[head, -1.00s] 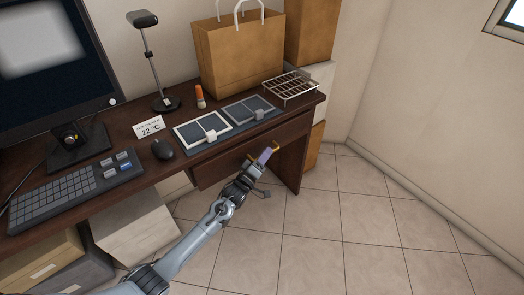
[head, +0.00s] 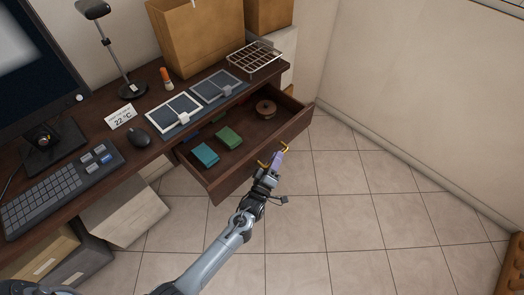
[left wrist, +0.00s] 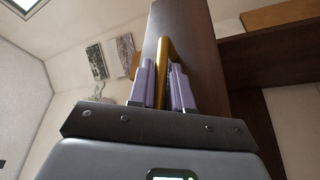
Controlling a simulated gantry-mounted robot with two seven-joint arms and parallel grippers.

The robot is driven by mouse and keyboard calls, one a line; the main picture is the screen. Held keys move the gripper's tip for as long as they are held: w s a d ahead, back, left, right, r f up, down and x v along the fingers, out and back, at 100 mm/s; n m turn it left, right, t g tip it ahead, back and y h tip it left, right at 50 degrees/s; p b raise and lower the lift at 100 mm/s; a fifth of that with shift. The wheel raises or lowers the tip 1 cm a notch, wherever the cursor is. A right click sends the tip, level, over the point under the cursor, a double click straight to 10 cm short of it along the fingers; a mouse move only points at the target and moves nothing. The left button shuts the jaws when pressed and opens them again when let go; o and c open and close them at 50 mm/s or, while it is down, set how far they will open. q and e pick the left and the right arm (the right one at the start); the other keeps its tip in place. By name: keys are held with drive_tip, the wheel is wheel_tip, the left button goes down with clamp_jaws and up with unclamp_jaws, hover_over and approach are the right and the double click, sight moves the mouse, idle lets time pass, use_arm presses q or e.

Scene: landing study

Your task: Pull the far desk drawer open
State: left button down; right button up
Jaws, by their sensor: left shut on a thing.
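The far desk drawer (head: 295,134) stands well open from under the right end of the dark wooden desk (head: 63,215). Inside it lie a teal block (head: 205,155), a green block (head: 228,137) and a round brown spool (head: 265,108). My left gripper (head: 277,158) is at the drawer front. It is shut on the brass handle (head: 285,147), which also shows between the purple fingers in the left wrist view (left wrist: 162,72). My right gripper is not in view.
The tiled floor (head: 370,220) in front of the drawer is clear.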

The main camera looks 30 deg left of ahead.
use_arm(q)
drive_tip(key=shift+s+d, duration=0.1)
drive_tip(key=shift+d, duration=0.2)
drive_tip(key=c, duration=1.1)
unclamp_jaws()
drive_tip(key=shift+p+v, duration=1.6)
drive_tip(key=shift+v, duration=3.85)
